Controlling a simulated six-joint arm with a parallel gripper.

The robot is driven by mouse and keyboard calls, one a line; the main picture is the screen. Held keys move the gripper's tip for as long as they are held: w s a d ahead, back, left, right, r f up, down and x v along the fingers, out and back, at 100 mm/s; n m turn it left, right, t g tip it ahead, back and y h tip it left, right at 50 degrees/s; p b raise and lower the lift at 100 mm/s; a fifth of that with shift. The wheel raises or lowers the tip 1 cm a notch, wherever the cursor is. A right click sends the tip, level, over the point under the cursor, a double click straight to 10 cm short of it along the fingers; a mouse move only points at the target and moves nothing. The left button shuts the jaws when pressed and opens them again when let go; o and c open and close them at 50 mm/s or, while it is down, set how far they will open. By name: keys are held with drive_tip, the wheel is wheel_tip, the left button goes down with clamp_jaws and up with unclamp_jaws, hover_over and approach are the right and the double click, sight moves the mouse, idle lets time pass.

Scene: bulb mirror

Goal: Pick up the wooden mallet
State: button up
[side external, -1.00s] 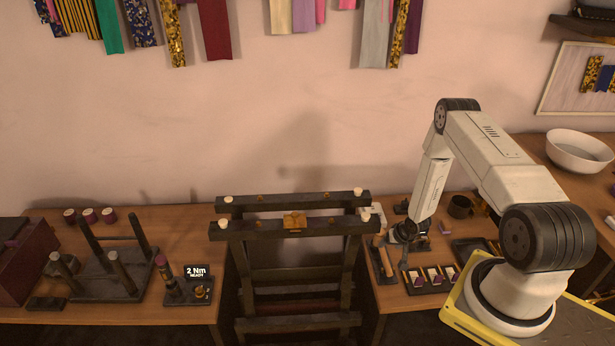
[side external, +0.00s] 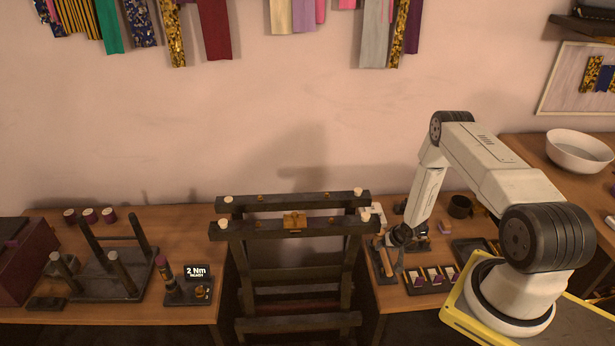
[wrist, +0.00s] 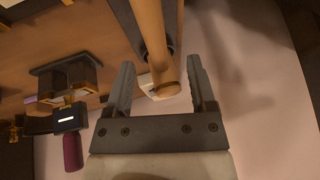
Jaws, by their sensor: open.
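The wooden mallet shows in the wrist view as a long tan wooden shaft (wrist: 152,42) with a rounded end, lying between my two fingers. In the side view its tan wood (side external: 378,243) shows on the dark holder at the left edge of the right bench, partly hidden by my gripper. My gripper (wrist: 160,66) is open, with one finger on each side of the shaft and visible gaps beside it. In the side view my gripper (side external: 393,246) is low over the mallet. I cannot tell how high the fingertips are above the bench.
A dark wooden frame (side external: 290,228) stands just left of the mallet. A row of small trays (side external: 432,278) lies to the right, with a dark cup (side external: 460,206) behind.

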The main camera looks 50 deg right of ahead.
sight(384, 250)
drive_tip(key=shift+x, duration=2.5)
drive_tip(key=shift+d, duration=0.15)
clamp_jaws()
